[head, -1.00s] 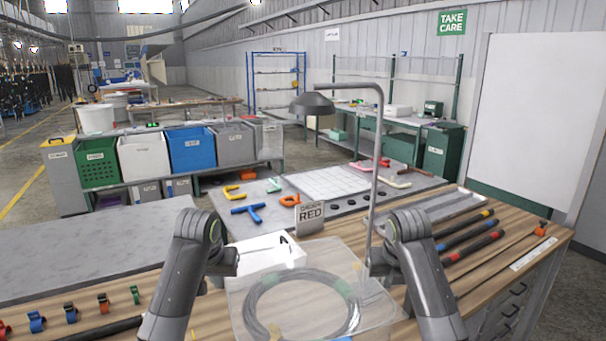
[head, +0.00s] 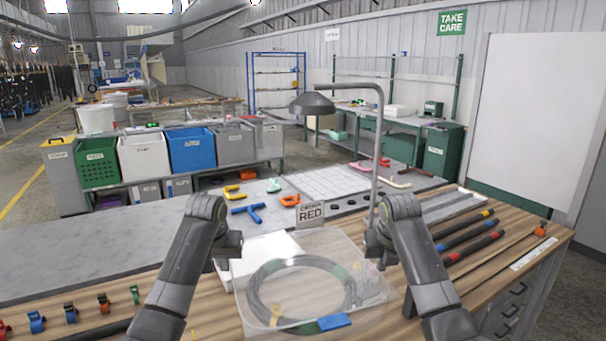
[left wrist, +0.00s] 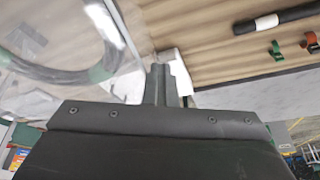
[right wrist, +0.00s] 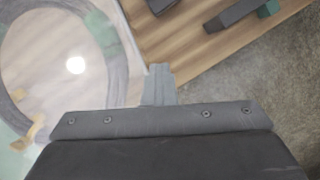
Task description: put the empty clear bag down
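The clear bag (head: 300,250) is a see-through sheet between my two grippers above the front of the wooden bench. It is not empty in the pictures: a coil of black hose (head: 251,290) with green, yellow and blue marks shows within its outline and shifts with it. My left gripper (head: 232,246) is shut at the bag's left edge, and my right gripper (head: 374,246) is shut at its right edge. The bag also shows in the left wrist view (left wrist: 125,75) and right wrist view (right wrist: 75,65). The exact pinch at the fingertips is hard to make out.
A white tray (head: 262,250) lies behind and partly under the bag. A lamp (head: 379,150) and a RED sign (head: 311,214) stand behind. Banded black hoses (head: 470,243) lie right; coloured clips (head: 103,302) stand left. The grey mat (head: 90,243) is mostly bare.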

